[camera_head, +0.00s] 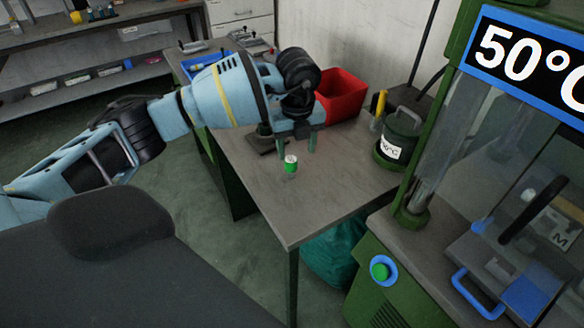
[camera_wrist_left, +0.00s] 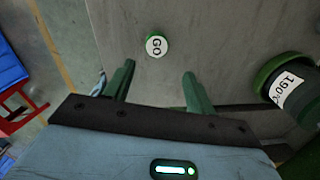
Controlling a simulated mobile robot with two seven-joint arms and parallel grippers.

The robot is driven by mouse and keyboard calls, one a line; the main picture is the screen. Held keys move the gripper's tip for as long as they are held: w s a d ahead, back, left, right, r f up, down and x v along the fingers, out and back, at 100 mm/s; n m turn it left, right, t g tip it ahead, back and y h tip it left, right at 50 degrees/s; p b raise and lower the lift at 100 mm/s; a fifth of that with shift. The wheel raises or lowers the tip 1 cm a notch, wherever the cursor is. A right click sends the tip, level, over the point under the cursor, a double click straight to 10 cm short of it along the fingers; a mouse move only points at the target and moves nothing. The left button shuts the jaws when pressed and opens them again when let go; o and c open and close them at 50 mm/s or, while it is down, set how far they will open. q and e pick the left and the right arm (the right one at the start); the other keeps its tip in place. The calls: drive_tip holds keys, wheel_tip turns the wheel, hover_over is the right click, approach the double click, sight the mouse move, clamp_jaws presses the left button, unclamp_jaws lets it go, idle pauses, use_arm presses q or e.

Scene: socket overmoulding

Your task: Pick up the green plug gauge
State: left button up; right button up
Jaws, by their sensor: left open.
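The green plug gauge (camera_head: 291,164) stands upright on the grey table (camera_head: 310,205), with a white top. In the left wrist view the gauge (camera_wrist_left: 156,45) shows its round white top marked "GO" inside a green rim. My left gripper (camera_head: 296,146) is open and empty behind the gauge in the head view. In the left wrist view my left gripper (camera_wrist_left: 159,76) has its two green fingers apart, and the gauge lies beyond the fingertips, nearer the left finger's side. My right gripper is not in view.
A red bin (camera_head: 342,94) stands behind my left gripper. A green pot labelled 190°C (camera_head: 397,140) stands to the right on the table. A green press machine (camera_head: 400,230) with a 50°C sign is at the right. The table's front part is clear.

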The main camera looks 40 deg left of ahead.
sight(291, 160)
use_arm(q)
drive_tip(key=shift+w+a+r+n+y, duration=0.1)
drive_tip(key=shift+a+r+n+y, duration=0.15)
drive_tip(key=shift+a, duration=0.2)
drive_tip(key=shift+w+a+r+n+y, duration=0.1)
drive_tip(key=shift+a+r+y, duration=0.05)
drive_tip(key=shift+a+r, duration=0.2)
drive_tip(key=shift+w+a+f, duration=0.1)
drive_tip(key=shift+a+f, duration=0.05)
drive_tip(key=shift+f, duration=1.85)
drive_tip(key=shift+w+a+f, duration=0.1)
drive_tip(key=shift+a+f, duration=0.05)
drive_tip(key=shift+f, duration=1.8)
drive_tip(key=c, duration=1.2)
drive_tip(key=shift+o, duration=0.2)
drive_tip(key=shift+r, duration=0.1)
